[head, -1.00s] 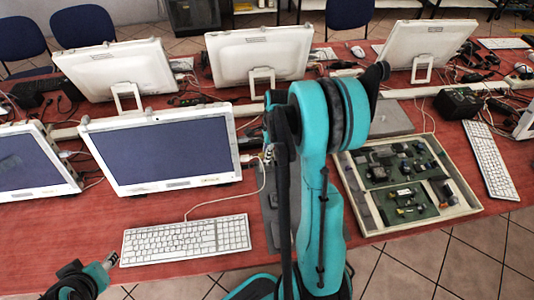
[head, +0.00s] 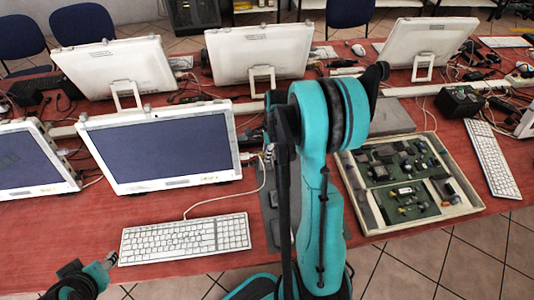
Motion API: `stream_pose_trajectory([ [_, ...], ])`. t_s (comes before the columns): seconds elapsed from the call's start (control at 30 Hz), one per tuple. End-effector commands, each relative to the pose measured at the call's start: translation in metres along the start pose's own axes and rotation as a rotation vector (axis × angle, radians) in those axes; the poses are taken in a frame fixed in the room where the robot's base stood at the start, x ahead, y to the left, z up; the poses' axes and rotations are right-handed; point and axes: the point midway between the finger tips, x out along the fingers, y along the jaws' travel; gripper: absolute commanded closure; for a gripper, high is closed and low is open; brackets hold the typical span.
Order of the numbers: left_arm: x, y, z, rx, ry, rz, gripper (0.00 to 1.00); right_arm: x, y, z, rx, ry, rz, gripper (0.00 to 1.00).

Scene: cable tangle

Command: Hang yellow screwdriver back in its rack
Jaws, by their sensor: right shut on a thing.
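I do not see the yellow screwdriver or its rack in the head view. My right arm, teal and black, rises through the middle of the picture and covers part of the table. Its dark parts hide one another, so I cannot make out the fingertips of my right gripper or what it is shut on. At the lower left edge, a dark and teal end of my left arm shows beside the white keyboard (head: 185,239). Whether its jaws are open or shut does not show.
The red table (head: 60,232) carries several white monitors, one at the front left (head: 160,150). A shallow tray (head: 478,208) with green circuit boards lies right of my arm. Another keyboard (head: 491,160) lies at the right. Cables (head: 205,208) run between the devices.

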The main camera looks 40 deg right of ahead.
Motion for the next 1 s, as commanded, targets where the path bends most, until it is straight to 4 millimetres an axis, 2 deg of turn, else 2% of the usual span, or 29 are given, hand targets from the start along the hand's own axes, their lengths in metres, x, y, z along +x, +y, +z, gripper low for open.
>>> stream_pose_trajectory([
  [0.23, 0.000, 0.000, 0.000, 0.000, 0.000, 0.000, 0.56, 0.000, 0.000, 0.000, 0.000, 0.000, 0.000, 1.00],
  [0.27, 0.000, 0.000, 0.000, 0.000, 0.000, 0.000, 0.56, 0.000, 0.000, 0.000, 0.000, 0.000, 0.000, 0.82],
  [0.33, 0.000, 0.000, 0.000, 0.000, 0.000, 0.000, 0.56, 0.000, 0.000, 0.000, 0.000, 0.000, 0.000, 0.64],
  [0.63, 0.000, 0.000, 0.000, 0.000, 0.000, 0.000, 0.56, 0.000, 0.000, 0.000, 0.000, 0.000, 0.000, 0.63],
  [0.73, 0.000, 0.000, 0.000, 0.000, 0.000, 0.000, 0.56, -0.006, 0.000, 0.000, 0.000, 0.000, 0.000, 0.63],
  [0.87, 0.000, 0.000, 0.000, 0.000, 0.000, 0.000, 0.56, -0.026, 0.000, 0.000, 0.001, 0.000, 0.000, 0.63],
  [1.0, 0.000, 0.000, 0.000, 0.000, 0.000, 0.000, 0.56, -0.058, 0.000, 0.000, 0.001, 0.000, 0.000, 0.63],
])
